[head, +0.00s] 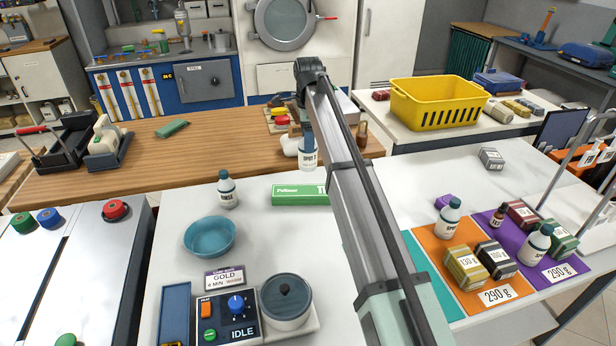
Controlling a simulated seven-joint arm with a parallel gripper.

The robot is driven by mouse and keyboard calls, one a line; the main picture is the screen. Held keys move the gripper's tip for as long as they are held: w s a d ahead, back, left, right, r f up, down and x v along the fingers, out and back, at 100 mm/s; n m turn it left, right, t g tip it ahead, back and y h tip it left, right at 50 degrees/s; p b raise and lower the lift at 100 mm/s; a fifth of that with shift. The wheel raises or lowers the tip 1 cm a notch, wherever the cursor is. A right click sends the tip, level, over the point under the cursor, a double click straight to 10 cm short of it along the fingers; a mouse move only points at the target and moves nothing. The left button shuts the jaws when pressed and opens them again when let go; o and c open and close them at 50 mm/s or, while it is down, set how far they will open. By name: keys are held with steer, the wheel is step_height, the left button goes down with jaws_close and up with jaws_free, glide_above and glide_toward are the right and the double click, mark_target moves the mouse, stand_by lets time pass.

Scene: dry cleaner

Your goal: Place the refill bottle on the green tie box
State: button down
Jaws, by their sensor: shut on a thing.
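The refill bottle (307,160), white with a label that seems to start with "SPOT", hangs upright below my gripper (306,122). My gripper is shut on it near its blue-grey top; the fingertips are small and hard to make out. The green tie box (298,194) lies flat on the white table. In the picture the bottle is just above and behind the box, apart from it. My arm crosses in front and hides the box's right end.
A white rinse bottle (227,190) stands left of the box, with a blue bowl (210,237) nearer. A control panel (228,316) and lidded pot (286,300) are in front. More bottles and small boxes stand on orange (428,247) and purple mats at right.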

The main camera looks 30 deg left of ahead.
mark_target(308, 164)
step_height(308, 164, down, 9)
stand_by(0.5)
steer(key=shift+f, duration=0.15)
steer(key=shift+c, duration=1.4)
jaws_free()
step_height(308, 164, up, 12)
steer(key=shift+r, duration=0.15)
